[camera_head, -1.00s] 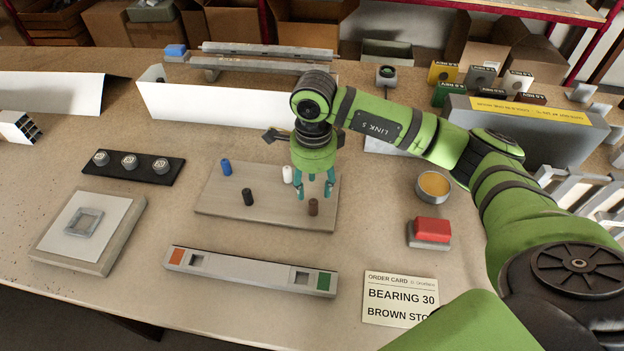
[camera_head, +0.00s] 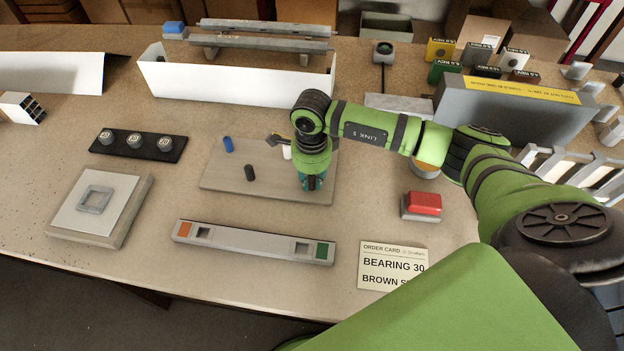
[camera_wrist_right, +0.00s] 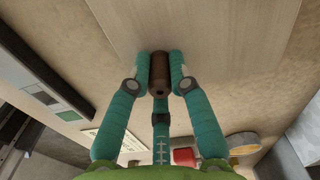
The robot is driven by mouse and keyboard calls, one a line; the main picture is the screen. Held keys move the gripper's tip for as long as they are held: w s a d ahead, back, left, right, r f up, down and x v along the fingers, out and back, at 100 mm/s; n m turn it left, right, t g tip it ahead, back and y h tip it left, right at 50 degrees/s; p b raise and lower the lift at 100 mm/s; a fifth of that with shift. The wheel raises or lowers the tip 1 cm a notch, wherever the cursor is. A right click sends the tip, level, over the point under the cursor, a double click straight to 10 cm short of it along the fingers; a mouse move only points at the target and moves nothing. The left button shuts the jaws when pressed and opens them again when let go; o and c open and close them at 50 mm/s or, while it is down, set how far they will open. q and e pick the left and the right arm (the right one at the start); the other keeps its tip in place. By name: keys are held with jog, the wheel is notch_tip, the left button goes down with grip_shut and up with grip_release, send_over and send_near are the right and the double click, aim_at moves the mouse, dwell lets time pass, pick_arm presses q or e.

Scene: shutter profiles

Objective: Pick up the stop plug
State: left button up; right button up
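The brown stop plug (camera_wrist_right: 160,72) stands between the fingers of my right gripper (camera_wrist_right: 160,74) in the right wrist view. The teal fingers press against it from both sides, and a third finger lies behind it. In the head view my right gripper (camera_head: 312,183) is low over the right part of the wooden board (camera_head: 222,178) and hides the brown plug. I cannot tell whether the plug is clear of the board. A blue plug (camera_head: 228,144), a black plug (camera_head: 249,172) and a partly hidden white plug (camera_head: 287,153) stand on the same board. My left gripper is not in view.
The order card (camera_head: 388,266) reads bearing 30 and brown. A long grey profile (camera_head: 250,241) lies in front of the board. A red block (camera_head: 424,203) is to the right. A white channel (camera_head: 225,82) stands behind, and a black strip with bearings (camera_head: 137,145) lies left.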

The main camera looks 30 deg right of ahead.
grip_shut()
jog(key=shift+w+r+b, duration=0.1)
jog(key=shift+r+b, duration=0.3)
jog(key=shift+r, duration=0.1)
notch_tip(320, 180, up, 3)
jog(key=shift+f+b, duration=0.15)
jog(key=shift+b, duration=0.65)
jog(key=s+d+r+b, duration=0.3)
jog(key=s+r, duration=0.4)
jog(key=s, duration=0.4)
jog(key=shift+s+r+b, duration=0.2)
jog(key=shift+s+b, duration=0.05)
jog(key=shift+b, duration=0.05)
jog(key=shift+a, duration=0.1)
